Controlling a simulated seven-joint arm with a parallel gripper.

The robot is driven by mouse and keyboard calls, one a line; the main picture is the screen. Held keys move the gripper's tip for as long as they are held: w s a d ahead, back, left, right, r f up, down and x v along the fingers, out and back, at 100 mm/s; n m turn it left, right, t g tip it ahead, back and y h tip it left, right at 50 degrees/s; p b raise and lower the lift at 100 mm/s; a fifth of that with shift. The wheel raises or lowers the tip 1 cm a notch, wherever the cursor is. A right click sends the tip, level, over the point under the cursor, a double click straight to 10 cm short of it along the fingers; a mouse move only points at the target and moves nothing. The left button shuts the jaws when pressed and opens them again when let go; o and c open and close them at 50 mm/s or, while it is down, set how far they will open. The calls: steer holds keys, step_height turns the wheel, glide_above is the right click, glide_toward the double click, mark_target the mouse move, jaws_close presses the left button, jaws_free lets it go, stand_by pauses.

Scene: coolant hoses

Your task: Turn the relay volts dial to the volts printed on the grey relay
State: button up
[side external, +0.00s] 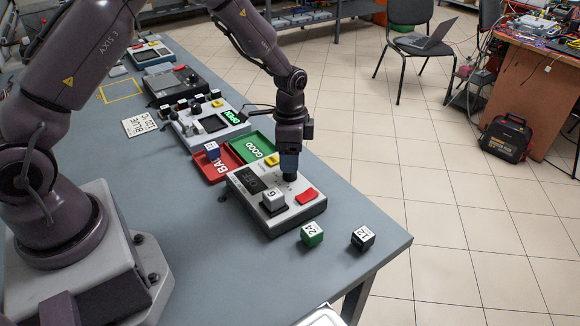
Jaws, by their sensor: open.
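The grey relay (272,201) sits on the light-grey tester box (292,214) near the table's right edge. Its pale top carries a single digit that looks like a 6, turned in this view. The tester's dark display (255,181) appears to read OFF. My gripper (289,176) points straight down over the tester, behind and right of the relay. A small dark part shows right under its fingertips; it may be the volts dial, but its marks are hidden. I cannot tell whether the fingers touch it. The gripper holds no relay.
A red block (306,196) and a yellow one (272,160) are on the tester. A green 24 relay (312,235) and a black 12 relay (362,238) stand in front. Red (214,171) and green (247,149) trays lie behind, a blue relay (212,150) in the red one.

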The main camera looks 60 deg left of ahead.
steer(key=shift+f, duration=1.85)
steer(key=c, duration=0.9)
steer(key=n, duration=0.5)
steer(key=shift+s+n, duration=0.1)
steer(key=shift+n, duration=2.4)
